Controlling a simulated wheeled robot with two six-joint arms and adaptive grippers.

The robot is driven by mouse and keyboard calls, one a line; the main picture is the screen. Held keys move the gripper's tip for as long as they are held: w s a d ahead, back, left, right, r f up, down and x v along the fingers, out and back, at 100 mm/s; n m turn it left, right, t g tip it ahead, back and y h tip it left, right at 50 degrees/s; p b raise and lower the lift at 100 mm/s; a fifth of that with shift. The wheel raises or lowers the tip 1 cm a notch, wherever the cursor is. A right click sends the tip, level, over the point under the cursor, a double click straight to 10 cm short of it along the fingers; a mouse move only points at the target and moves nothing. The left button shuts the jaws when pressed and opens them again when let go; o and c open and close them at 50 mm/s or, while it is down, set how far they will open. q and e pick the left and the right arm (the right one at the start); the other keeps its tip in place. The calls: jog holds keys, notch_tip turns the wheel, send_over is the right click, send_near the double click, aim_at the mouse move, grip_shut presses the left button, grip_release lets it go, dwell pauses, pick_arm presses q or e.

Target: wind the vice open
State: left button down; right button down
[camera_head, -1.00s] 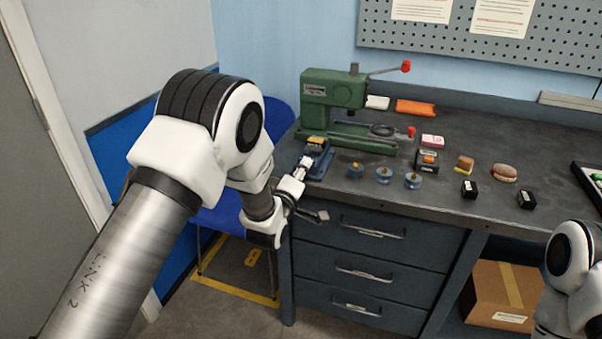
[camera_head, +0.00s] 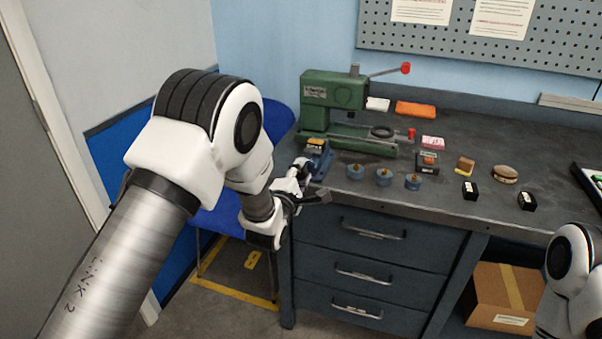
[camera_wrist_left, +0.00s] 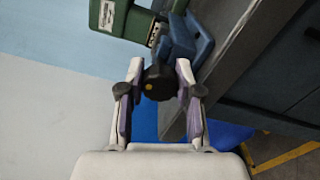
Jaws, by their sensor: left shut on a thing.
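The small blue vice (camera_head: 320,162) sits at the left front edge of the bench, beside the green press. A black and yellow block (camera_head: 315,143) shows at its top. In the left wrist view the vice's blue body (camera_wrist_left: 187,42) is tilted in the picture, with a dark round knob (camera_wrist_left: 158,84) bearing a yellow dot at its near end. My left gripper (camera_wrist_left: 158,76) is shut on this knob, one finger on each side. In the head view my left gripper (camera_head: 303,168) reaches the vice from its front left. How far the jaws are apart is hard to tell.
The green press (camera_head: 330,90) stands behind the vice. Several blue round pieces (camera_head: 383,177) and small dark blocks (camera_head: 470,190) lie to the right. Drawers (camera_head: 370,230) are below the bench edge, and a blue chair (camera_head: 245,205) is behind my left arm.

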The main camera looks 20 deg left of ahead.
dwell(0.4)
pick_arm(q)
jog(key=c, duration=0.8)
grip_release()
jog(key=shift+o, duration=0.2)
jog(key=shift+s, duration=0.1)
jog(key=s, duration=1.1)
jog(key=shift+s+a, duration=0.2)
jog(key=shift+s, duration=0.15)
